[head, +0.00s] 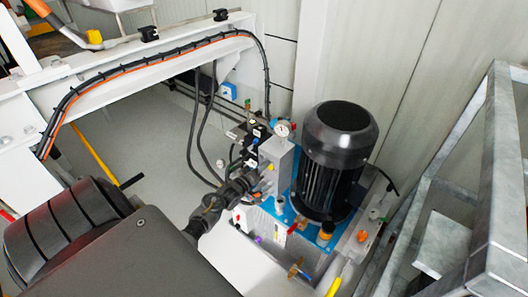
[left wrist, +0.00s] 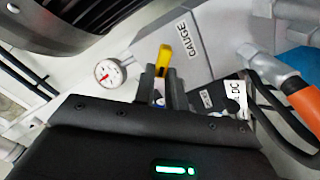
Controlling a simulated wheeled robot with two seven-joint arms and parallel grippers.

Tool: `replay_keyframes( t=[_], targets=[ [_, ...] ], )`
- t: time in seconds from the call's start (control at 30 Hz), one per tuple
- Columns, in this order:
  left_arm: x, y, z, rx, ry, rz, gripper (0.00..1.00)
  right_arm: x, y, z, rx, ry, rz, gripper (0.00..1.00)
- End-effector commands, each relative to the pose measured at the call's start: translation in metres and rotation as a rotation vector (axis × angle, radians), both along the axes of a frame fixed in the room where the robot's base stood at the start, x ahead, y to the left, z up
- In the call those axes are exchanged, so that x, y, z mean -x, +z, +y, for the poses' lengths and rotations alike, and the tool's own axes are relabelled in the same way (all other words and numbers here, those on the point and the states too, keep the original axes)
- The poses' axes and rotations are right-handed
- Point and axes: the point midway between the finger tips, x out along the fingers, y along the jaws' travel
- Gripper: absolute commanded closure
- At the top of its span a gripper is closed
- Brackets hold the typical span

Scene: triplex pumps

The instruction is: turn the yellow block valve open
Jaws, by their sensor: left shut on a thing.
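The yellow block valve handle (left wrist: 164,58) shows in the left wrist view, standing up beside the grey block labelled GAUGE (left wrist: 205,50). My left gripper (left wrist: 164,82) is shut on the handle; its two dark fingers are on either side of the lower part, and the handle's top sticks out beyond them. In the head view my left gripper (head: 256,177) reaches the front of the grey block (head: 279,158), where it partly hides the valve. My right gripper is not seen.
A round pressure gauge (head: 282,129) sits on top of the block. A large black motor (head: 335,155) stands close to its right. Black hoses (head: 197,130) hang to the left. A galvanized steel frame (head: 490,180) stands at the far right.

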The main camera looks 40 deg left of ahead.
Motion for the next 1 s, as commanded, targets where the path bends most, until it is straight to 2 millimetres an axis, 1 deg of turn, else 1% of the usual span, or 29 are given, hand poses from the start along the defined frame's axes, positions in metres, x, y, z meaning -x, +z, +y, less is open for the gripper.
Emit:
replay_keyframes(
  t=[0.03, 0.2, 0.4, 0.7, 1.0],
  targets=[
    [0.0, 0.003, 0.001, 0.045, 0.002, 0.0, 1.0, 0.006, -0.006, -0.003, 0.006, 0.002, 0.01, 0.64],
    [0.0, 0.001, 0.002, 0.206, 0.003, -0.004, 1.0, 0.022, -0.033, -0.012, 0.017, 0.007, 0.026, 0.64],
    [0.0, -0.002, 0.003, 0.389, 0.002, -0.009, 1.0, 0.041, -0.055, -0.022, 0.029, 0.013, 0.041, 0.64],
    [0.0, -0.006, 0.004, 0.605, 0.001, -0.014, 1.0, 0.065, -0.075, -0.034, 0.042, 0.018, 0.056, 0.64],
    [0.0, -0.009, 0.004, 0.72, 0.001, -0.017, 1.0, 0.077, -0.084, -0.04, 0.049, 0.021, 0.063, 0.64]
  ],
)
